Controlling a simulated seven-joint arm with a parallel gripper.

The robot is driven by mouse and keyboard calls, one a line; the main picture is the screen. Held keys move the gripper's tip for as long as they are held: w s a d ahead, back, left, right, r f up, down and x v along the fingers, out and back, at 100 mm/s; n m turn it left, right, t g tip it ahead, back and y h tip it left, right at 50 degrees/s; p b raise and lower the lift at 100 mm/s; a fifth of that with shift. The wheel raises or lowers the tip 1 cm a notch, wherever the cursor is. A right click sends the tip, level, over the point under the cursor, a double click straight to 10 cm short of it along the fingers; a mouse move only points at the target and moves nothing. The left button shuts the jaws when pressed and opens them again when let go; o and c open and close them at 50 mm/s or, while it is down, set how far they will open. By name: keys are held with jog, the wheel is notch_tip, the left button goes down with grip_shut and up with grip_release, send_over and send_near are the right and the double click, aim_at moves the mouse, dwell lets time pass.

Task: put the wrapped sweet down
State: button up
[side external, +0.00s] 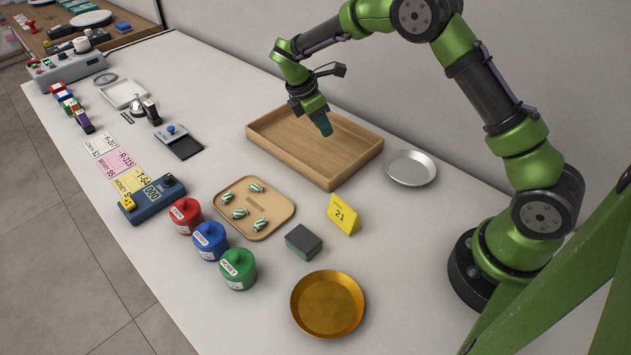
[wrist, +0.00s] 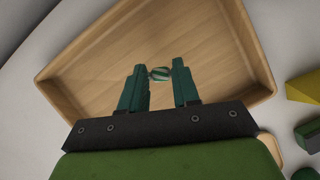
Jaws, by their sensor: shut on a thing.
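My gripper (wrist: 160,78) is shut on a wrapped sweet (wrist: 161,73), striped green and white, which sits between the two fingertips in the wrist view. In the side external view my gripper (side external: 325,130) points down over the wooden tray (side external: 352,176), and the held sweet cannot be made out there. The tray is rectangular with raised walls, and its floor looks empty. In the wrist view the tray (wrist: 100,60) fills most of the picture beneath the fingers. Several similar striped sweets (side external: 257,188) lie on a smaller tan tray (side external: 279,192) to the left.
A silver dish (side external: 411,168) stands right of the wooden tray. A yellow sign (side external: 343,215) marked 21, a dark green block (side external: 303,242) and a gold dish (side external: 327,304) stand nearer. Red (side external: 185,216), blue (side external: 210,241) and green (side external: 238,269) jars stand left of them.

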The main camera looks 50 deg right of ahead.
aim_at(324, 143)
jog(key=shift+w, duration=0.4)
jog(key=shift+f, duration=1.8)
jog(key=shift+f, duration=0.1)
jog(key=o, duration=1)
